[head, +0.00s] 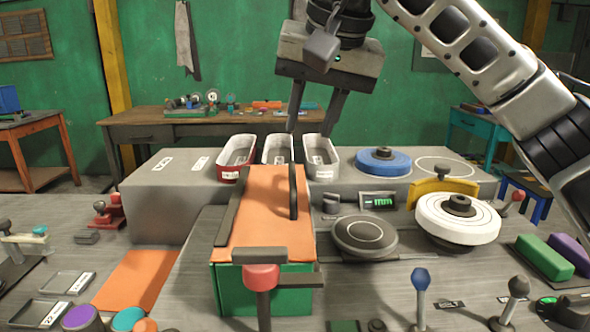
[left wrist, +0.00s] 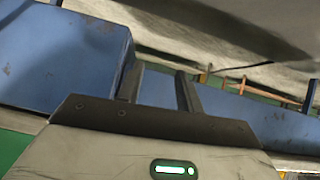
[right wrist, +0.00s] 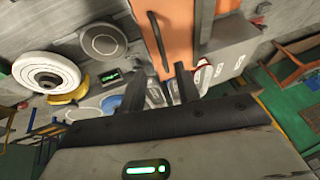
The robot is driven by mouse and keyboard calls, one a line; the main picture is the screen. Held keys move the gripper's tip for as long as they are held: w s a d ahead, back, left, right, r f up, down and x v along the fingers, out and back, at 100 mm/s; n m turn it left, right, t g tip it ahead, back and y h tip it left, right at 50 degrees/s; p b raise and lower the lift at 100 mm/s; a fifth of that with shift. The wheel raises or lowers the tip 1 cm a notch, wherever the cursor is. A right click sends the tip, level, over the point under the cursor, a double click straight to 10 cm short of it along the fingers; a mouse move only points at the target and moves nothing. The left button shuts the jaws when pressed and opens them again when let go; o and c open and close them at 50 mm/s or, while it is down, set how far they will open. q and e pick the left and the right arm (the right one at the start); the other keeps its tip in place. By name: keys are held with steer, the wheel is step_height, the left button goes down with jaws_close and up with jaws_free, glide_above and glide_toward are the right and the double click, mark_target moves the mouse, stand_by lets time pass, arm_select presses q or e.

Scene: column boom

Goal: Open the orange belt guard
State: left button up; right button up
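The orange belt guard (head: 262,225) lies flat over a green box (head: 232,288) in the middle of the bench. A dark bar handle (head: 293,192) stands on its right half; it also shows in the right wrist view (right wrist: 159,42). A red-topped lever (head: 262,277) and a dark crossbar stand at the guard's near edge. My right gripper (head: 310,131) is open and empty, above and beyond the guard's far end, apart from the handle. My left gripper (left wrist: 160,72) is open and empty, in front of blue surfaces; it is outside the head view.
Red and white bins (head: 320,160) stand behind the guard on a grey block. A grey disc (head: 364,236), a white wheel (head: 458,218) and a blue disc (head: 383,162) lie to its right. A blue-knobbed lever (head: 421,282) stands at the front right. An orange sheet (head: 136,280) lies left.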

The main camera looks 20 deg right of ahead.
mark_target(293, 181)
steer(key=x, duration=1)
steer(key=shift+w+f, duration=0.15)
steer(key=shift+f, duration=0.1)
jaws_close()
